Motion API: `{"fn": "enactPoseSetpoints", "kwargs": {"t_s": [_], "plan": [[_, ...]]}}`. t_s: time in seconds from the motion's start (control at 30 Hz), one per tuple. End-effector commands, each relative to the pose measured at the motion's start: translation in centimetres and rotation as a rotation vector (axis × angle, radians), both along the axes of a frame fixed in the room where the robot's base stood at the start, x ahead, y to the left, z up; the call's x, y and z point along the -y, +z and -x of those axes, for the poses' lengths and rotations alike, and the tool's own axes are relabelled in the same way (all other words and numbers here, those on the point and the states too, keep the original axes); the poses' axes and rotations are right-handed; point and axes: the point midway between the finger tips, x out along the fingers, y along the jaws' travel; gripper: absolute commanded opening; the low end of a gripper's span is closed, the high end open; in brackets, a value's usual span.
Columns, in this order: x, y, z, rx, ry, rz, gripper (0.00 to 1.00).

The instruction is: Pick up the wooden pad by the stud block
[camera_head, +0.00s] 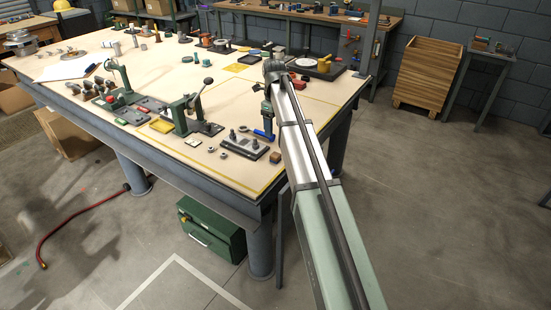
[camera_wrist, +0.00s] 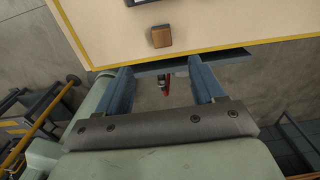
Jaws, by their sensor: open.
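The wooden pad (camera_wrist: 161,36) is a small brown block lying on the pale table top, just inside the yellow border line. In the head view the pad (camera_head: 276,157) lies near the front edge, to the right of the grey stud block (camera_head: 245,146) with its upright studs. Only a dark edge of the stud block (camera_wrist: 146,2) shows at the top of the wrist view. My gripper (camera_wrist: 160,72) is open, its two blue fingers apart with nothing held between them. The pad appears beyond the fingertips, apart from them. In the head view my arm partly hides the gripper.
A green lever press (camera_head: 187,115) stands left of the stud block, with small rings and nuts nearby. A blue-handled item (camera_head: 263,134) lies close to my arm. The table top's front right corner is mostly bare. A green box (camera_head: 212,228) stands on the floor below.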

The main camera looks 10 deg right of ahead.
Motion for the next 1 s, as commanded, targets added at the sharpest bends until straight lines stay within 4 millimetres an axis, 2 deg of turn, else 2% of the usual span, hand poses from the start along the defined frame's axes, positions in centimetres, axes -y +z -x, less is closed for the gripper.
{"fn": "enactPoseSetpoints", "kwargs": {"t_s": [0.4, 0.53, 0.83, 1.0], "plan": [[0.0, -6.5, 0.1, -0.003, 0.0, 0.0, 0.68], [0.1, -7.7, 0.0, -0.001, 0.0, -0.001, 0.68], [0.1, -8.9, 0.0, -0.001, 0.0, 0.0, 0.68], [0.3, -10.8, 0.0, -0.001, 0.0, 0.0, 0.68]]}}
